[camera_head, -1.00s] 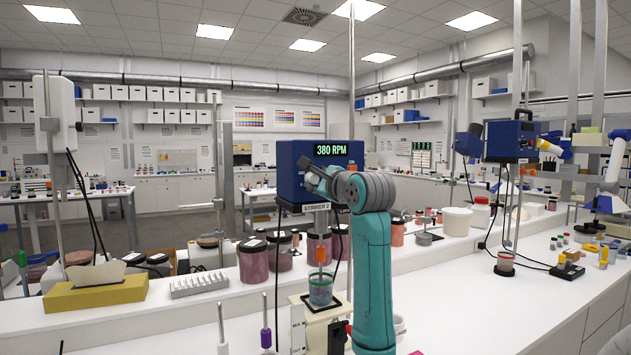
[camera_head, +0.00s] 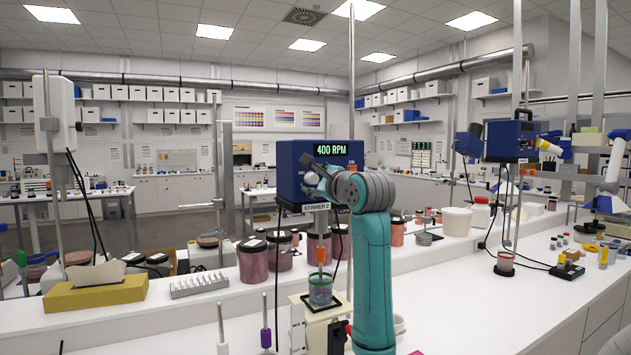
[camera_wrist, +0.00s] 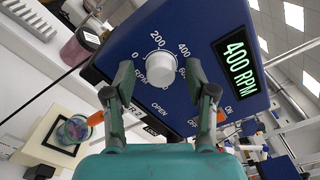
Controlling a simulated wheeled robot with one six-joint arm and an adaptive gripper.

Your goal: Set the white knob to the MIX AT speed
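The white knob (camera_wrist: 160,69) is on the blue stirrer box (camera_wrist: 200,95), inside a dial marked 0, 200, 400 and 600 RPM. The green display (camera_wrist: 239,63) reads 400 RPM, and it reads the same in the head view (camera_head: 330,149). My gripper (camera_wrist: 158,70) is open, with one finger on each side of the knob and a visible gap on both sides. In the head view the knob (camera_head: 312,179) shows partly between my fingers. A small white card (camera_head: 297,328) stands below the stirrer; its print is too small to read.
Under the stirrer, a cup of blue-green liquid (camera_head: 320,289) stands on a cream stand. OPEN and ON/OFF labels are on the box face near my fingers. Pigment jars (camera_head: 253,261) stand behind on the bench. A second stirrer (camera_head: 510,139) is at right.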

